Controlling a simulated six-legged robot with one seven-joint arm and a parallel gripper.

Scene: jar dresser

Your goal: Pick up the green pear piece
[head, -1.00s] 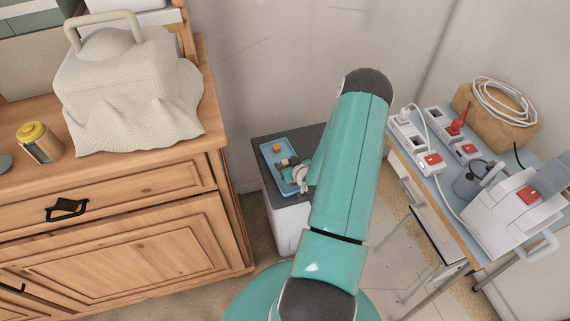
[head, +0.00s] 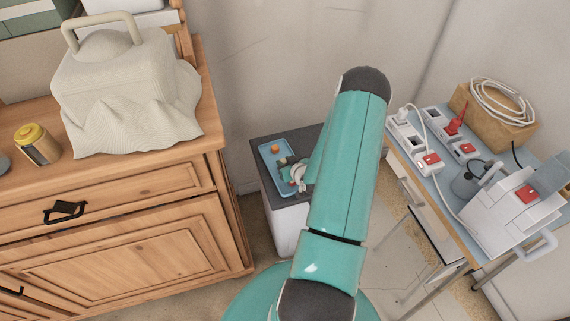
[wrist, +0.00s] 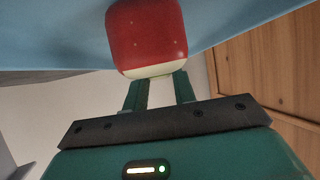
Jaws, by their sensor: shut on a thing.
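My gripper (wrist: 159,88) shows in the wrist view with its two green fingers reaching up to a red piece (wrist: 148,36) with a pale lower edge. The fingers are shut on this piece at its pale end. No green pear piece can be made out in either view. In the head view my gripper (head: 290,164) is small and low over the blue tray (head: 269,162), partly hidden by my arm. The held piece cannot be told apart there.
An orange piece (head: 275,149) lies at the tray's far end. The tray stands on a small dark-topped cabinet (head: 258,144). A wooden dresser (head: 120,235) is at left, with a yellow-lidded jar (head: 37,144). A table with power strips (head: 430,159) is at right.

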